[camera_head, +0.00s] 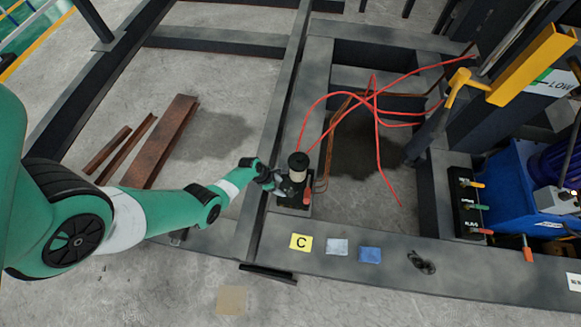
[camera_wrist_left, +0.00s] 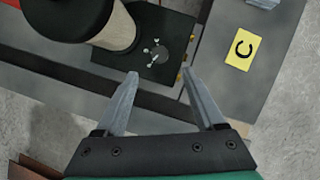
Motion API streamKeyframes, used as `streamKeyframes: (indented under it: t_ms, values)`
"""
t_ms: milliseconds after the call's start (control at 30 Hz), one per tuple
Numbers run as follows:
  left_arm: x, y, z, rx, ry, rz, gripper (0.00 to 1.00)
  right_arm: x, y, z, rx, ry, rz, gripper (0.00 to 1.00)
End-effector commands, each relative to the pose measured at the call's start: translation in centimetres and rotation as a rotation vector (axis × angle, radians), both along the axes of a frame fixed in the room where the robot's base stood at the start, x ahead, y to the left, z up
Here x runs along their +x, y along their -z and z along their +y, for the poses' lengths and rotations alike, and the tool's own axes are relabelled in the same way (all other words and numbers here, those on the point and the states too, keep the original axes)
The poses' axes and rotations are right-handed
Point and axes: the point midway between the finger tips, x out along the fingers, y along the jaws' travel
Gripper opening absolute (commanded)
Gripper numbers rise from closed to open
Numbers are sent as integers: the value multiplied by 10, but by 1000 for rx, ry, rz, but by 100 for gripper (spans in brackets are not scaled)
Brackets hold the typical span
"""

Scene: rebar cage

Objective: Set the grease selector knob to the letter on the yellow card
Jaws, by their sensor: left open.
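The yellow card (camera_head: 301,242) with a black letter C lies on the dark steel frame beam; it also shows in the left wrist view (camera_wrist_left: 242,48). The grease unit has a cream cylinder with a black cap (camera_head: 299,161). In the left wrist view its black plate (camera_wrist_left: 115,62) carries a small round grey knob (camera_wrist_left: 160,54) with white marks beside it; the setting is too small to read. My left gripper (camera_head: 275,182) is at the unit. In the wrist view its two fingers (camera_wrist_left: 159,74) are apart and empty, with the knob just beyond the tips. My right gripper is not in view.
A white card (camera_head: 337,247) and a blue card (camera_head: 370,254) lie right of the yellow one. Red hoses (camera_head: 377,110) loop behind the unit. A black valve block (camera_head: 466,204) with coloured levers stands at right. Rusty steel lengths (camera_head: 162,140) lie on the floor left.

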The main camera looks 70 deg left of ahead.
Motion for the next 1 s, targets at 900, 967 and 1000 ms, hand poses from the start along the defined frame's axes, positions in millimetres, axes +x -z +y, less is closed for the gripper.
streamKeyframes:
  t_ms: [900,967,1000]
  values:
    - [37,89,-6,2,1,-1,60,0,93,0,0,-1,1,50]
    - [37,89,-6,1,2,0,49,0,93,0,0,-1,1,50]
    - [37,89,-6,1,2,0,42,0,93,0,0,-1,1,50]
